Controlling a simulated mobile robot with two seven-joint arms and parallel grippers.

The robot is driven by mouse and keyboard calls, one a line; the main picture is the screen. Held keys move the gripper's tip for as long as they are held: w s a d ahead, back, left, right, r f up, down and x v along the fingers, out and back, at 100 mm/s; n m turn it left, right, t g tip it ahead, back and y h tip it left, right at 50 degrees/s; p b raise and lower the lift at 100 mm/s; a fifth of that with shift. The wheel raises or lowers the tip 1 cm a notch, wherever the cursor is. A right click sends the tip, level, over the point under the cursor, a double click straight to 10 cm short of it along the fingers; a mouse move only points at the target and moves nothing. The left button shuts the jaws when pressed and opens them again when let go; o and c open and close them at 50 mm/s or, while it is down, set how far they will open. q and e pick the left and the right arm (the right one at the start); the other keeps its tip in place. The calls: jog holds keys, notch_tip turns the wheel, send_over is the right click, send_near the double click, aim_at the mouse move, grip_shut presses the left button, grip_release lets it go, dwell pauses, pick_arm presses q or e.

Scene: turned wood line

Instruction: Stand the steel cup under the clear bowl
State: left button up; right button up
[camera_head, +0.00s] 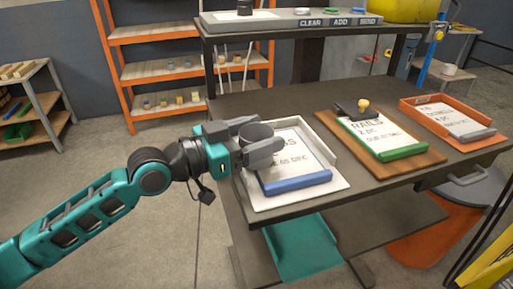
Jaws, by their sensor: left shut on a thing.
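The steel cup (256,131) is a small grey, round, open-topped vessel. My left gripper (262,137) is shut on it, with a grey finger on either side. The cup is upright over the left edge of the white tray (334,153) on the dark table; I cannot tell whether it touches anything below. The fingers hide much of its sides. I cannot make out a clear bowl in this view; a console (292,21) on the raised shelf bears the word CLEAR. My right gripper is not in view.
The white tray holds a lettered sheet and a blue bar (297,182). A wooden board (427,158) with a RAILS sheet and an orange tray (488,147) stand to the right. The dark table (285,100) is bare behind them. An orange bin (425,248) stands at front right.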

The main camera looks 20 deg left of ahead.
pick_arm(q)
jog(key=c, duration=0.4)
jog(key=shift+r, duration=0.15)
